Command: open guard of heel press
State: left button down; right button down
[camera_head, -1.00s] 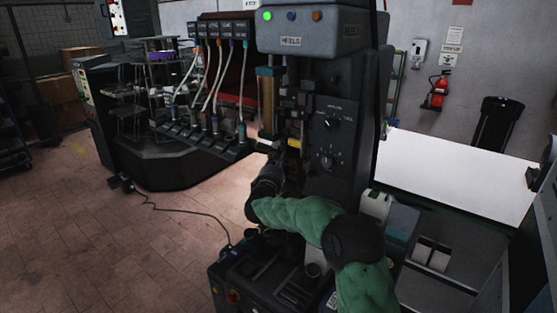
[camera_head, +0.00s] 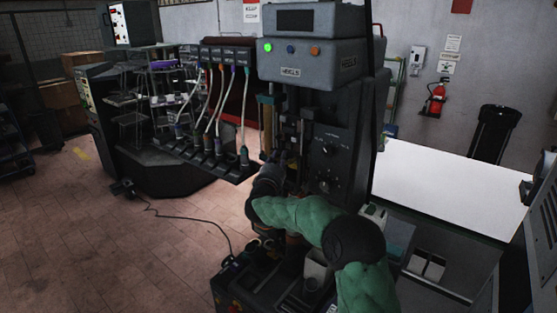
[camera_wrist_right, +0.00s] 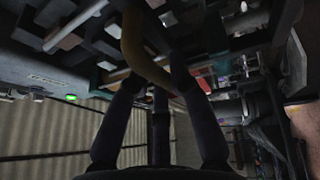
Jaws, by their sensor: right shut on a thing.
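The heel press (camera_head: 345,150) stands in the middle of the head view, a dark column under a grey head unit (camera_head: 310,60) marked HEELS. My right arm, in a green sleeve, reaches across its front. The dark wrist end is at the press's working area, and the fingertips cannot be made out there. In the right wrist view my right gripper (camera_wrist_right: 157,78) is shut on a yellowish curved bar (camera_wrist_right: 133,38), which looks like the guard's handle. The rest of the guard cannot be told apart from the dark press parts. My left gripper is out of view.
A dark machine with several hanging hoses (camera_head: 215,100) stands behind on the left. A white-topped table (camera_head: 450,185) is at the right. A cable (camera_head: 190,216) lies on the tiled floor (camera_head: 90,230), which is open at the left.

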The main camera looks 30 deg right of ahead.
jog(key=shift+f, duration=0.1)
jog(key=c, duration=1.1)
grip_release()
jog(key=shift+s+a, duration=0.1)
jog(key=v, duration=1.1)
jog(key=shift+s+a, duration=0.2)
jog(key=shift+s, duration=0.1)
